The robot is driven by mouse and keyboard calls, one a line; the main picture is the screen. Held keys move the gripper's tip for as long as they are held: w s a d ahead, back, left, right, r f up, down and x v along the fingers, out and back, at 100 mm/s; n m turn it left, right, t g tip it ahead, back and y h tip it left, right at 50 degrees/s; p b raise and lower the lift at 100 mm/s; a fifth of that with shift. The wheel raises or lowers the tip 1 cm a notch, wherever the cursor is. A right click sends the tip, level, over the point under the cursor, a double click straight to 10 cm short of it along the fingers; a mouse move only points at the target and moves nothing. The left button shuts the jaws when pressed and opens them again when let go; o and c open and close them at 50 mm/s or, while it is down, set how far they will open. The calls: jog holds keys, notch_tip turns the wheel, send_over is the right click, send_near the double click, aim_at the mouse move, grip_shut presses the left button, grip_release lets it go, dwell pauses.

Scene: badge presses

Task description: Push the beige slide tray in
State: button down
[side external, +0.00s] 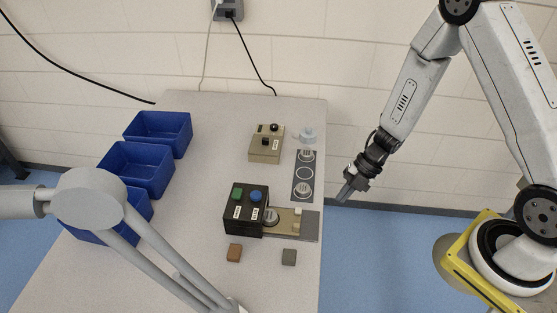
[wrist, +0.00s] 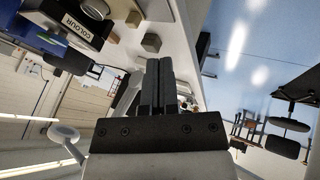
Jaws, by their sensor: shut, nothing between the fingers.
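The beige slide tray (side external: 283,224) sticks out to the right from the black press box (side external: 233,213) in the side external view. A round metal piece sits on the tray close to the box, and a small pale block (side external: 298,211) stands near the tray's outer end. My gripper (side external: 343,196) is shut and empty. It hangs beyond the table's right edge, up and to the right of the tray and apart from it. In the wrist view, the closed fingers (wrist: 159,64) point toward the table edge, and part of the labelled black box (wrist: 70,28) shows at top left.
A brown block (side external: 235,252) and a grey block (side external: 289,257) lie in front of the press. Behind are a beige control box (side external: 265,148) and a dark strip with round pieces (side external: 303,174). Blue bins (side external: 137,168) line the left. A grey lamp arm (side external: 90,200) crosses the front left.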

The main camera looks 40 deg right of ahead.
aim_at(280, 232)
jog(key=shift+s+n, duration=0.3)
jog(key=shift+s, duration=0.2)
jog(key=x, duration=1)
jog(key=shift+s+a, duration=0.1)
jog(key=shift+a, duration=0.1)
jog(key=shift+w+a+r, duration=0.1)
jog(key=shift+w+a, duration=0.65)
jog(key=shift+w, duration=0.05)
jog(key=shift+w+a, duration=0.55)
jog(key=shift+w, duration=0.1)
jog(key=shift+w+a, duration=1.85)
jog(key=shift+a, duration=0.05)
jog(key=shift+r, duration=0.1)
